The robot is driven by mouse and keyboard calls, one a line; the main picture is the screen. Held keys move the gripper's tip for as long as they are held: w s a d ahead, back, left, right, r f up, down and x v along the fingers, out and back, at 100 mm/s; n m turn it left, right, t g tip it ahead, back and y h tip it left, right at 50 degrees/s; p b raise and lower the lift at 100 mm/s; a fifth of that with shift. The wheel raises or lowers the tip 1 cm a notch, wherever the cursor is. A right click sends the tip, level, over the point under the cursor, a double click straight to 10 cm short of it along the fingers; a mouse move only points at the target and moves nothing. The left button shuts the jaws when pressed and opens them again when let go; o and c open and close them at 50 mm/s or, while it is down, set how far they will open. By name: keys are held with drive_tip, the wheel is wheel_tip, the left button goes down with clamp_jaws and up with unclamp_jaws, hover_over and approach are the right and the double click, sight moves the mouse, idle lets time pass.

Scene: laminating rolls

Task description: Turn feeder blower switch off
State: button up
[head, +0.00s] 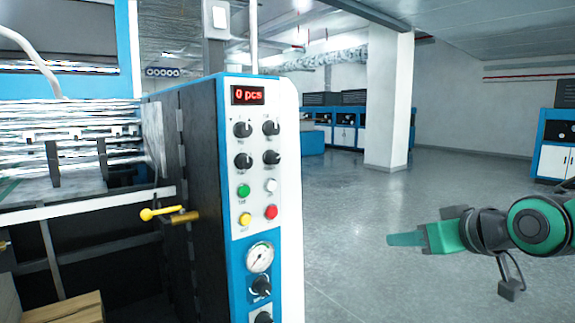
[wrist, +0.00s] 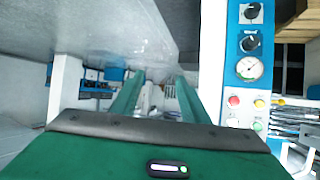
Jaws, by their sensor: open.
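The control panel (head: 289,180) stands left of centre in the head view, white with a blue edge. Its upper part has several black rotary knobs, among them an upper left knob (head: 243,129) and an upper right knob (head: 271,127). More black knobs sit below the gauge (head: 260,257), one of them (head: 261,286) just under it; it also shows in the wrist view (wrist: 250,43). The labels are too small to read, so I cannot tell which is the feeder blower switch. My gripper (head: 405,240) is open and empty, well right of the panel. In the wrist view its fingers (wrist: 158,90) touch nothing.
Green (head: 243,190), white, yellow and red buttons lie between the knobs and gauge. A red display (head: 248,95) reads "0 pcs". A yellow-handled lever (head: 160,213) juts out left of the panel. A white pillar (head: 388,100) stands behind; the floor (head: 350,210) between panel and gripper is clear.

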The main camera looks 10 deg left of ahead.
drive_tip(key=s+a+r+n+y, duration=0.1)
drive_tip(key=a+r+n+y, duration=0.3)
drive_tip(key=a+r, duration=0.6)
drive_tip(key=y, duration=0.4)
approach(277, 160)
drive_tip(key=shift+n+t, duration=0.3)
drive_tip(key=shift+n, duration=0.1)
drive_tip(key=x, duration=0.8)
drive_tip(key=shift+a+f, duration=0.2)
clamp_jaws()
